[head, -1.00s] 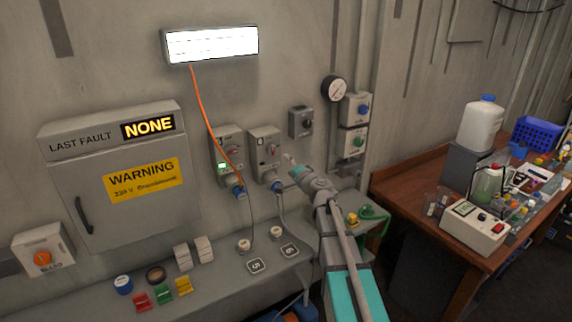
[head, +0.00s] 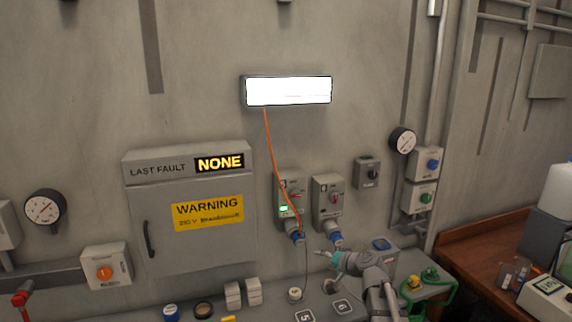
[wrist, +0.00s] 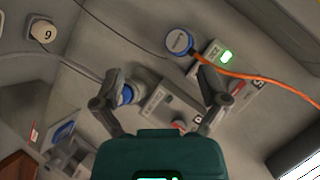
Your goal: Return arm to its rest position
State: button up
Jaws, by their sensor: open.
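My arm (head: 376,288) reaches up from the lower edge of the head view. My gripper (head: 328,256) is at its left end, below the right socket box (head: 327,197) and above the grey bench. In the wrist view my gripper (wrist: 160,75) has its two fingers spread apart, with nothing held between them. The right socket box (wrist: 168,108) shows behind the fingers, with a blue plug (wrist: 127,94) close beside the left finger in the picture. The rest pose itself is not marked in any view.
The left socket box (head: 289,200) has a green light and an orange cable (head: 270,150) hanging by it. A warning cabinet (head: 190,220) stands left. A green handle (head: 440,291) and a wooden table (head: 490,245) lie right.

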jog(key=s+d+f+n+g+h+b, duration=0.1)
jog(key=s+d+f+n+g+h, duration=0.1)
jog(key=s+f+g+h, duration=0.2)
jog(key=s+d+f+n+g+h+b, duration=0.2)
jog(key=s+f+g+h, duration=0.2)
jog(key=s+f, duration=0.6)
jog(key=s+g, duration=0.2)
jog(key=s, duration=0.7)
jog(key=shift+d+f, duration=0.25)
jog(key=shift+f, duration=0.05)
jog(key=shift+d, duration=0.1)
